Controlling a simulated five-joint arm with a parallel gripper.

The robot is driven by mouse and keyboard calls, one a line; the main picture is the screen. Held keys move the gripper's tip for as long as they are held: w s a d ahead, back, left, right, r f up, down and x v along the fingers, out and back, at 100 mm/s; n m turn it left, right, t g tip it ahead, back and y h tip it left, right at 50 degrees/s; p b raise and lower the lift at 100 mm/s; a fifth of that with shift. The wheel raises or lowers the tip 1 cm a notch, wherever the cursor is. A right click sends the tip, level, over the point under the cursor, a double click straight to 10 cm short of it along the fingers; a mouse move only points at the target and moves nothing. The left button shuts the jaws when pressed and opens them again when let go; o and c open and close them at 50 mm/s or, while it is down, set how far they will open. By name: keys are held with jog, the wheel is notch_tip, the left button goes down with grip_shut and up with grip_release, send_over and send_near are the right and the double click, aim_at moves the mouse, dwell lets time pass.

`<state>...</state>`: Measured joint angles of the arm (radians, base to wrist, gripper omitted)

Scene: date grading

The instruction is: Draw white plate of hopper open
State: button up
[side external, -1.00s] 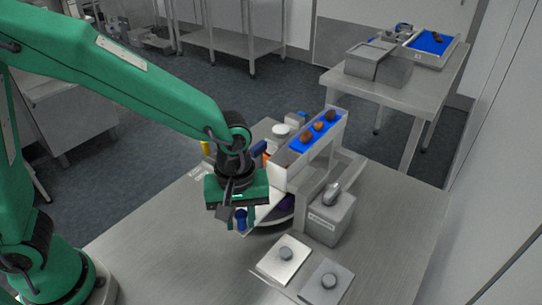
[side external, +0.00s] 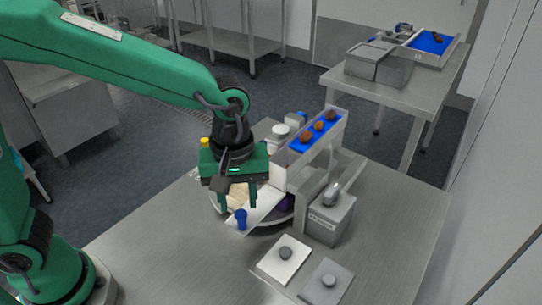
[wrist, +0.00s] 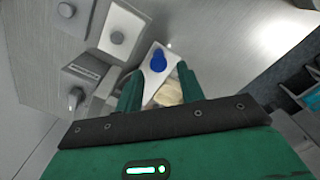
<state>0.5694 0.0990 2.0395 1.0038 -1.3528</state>
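The white plate (side external: 262,206) slopes out from under the hopper (side external: 293,170), its blue knob (side external: 240,216) at the near end. My gripper (side external: 238,207) hangs just above the knob, pointing down, with its green fingers apart and nothing between them. In the wrist view the plate (wrist: 152,78) and blue knob (wrist: 158,60) show beyond the gap between my fingertips (wrist: 158,80), and neither finger touches the knob. The hopper holds several brown dates (side external: 319,127) on a blue surface. The plate's inner end is hidden under the hopper.
A round turntable and a cream surface (side external: 237,196) lie under the plate. A grey box (side external: 330,216) stands right of it. A white plate (side external: 283,258) and a grey plate (side external: 326,283) with grey knobs lie at front. The table's left front is clear.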

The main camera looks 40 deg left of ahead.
jog(key=shift+r, duration=0.95)
jog(key=shift+a, duration=0.15)
jog(key=shift+a+r, duration=0.2)
jog(key=shift+a, duration=0.05)
jog(key=s+a+r+m+t, duration=0.2)
jog(key=s+a+r+m, duration=0.1)
jog(key=a, duration=0.6)
jog(key=s+a+r+m+t, duration=0.3)
jog(key=s+a+m, duration=0.2)
jog(key=a, duration=0.5)
jog(key=shift+s+m+t, duration=0.15)
jog(key=shift+m+t, duration=0.15)
jog(key=shift+m, duration=0.2)
jog(key=shift+d, duration=0.1)
dwell(1.0)
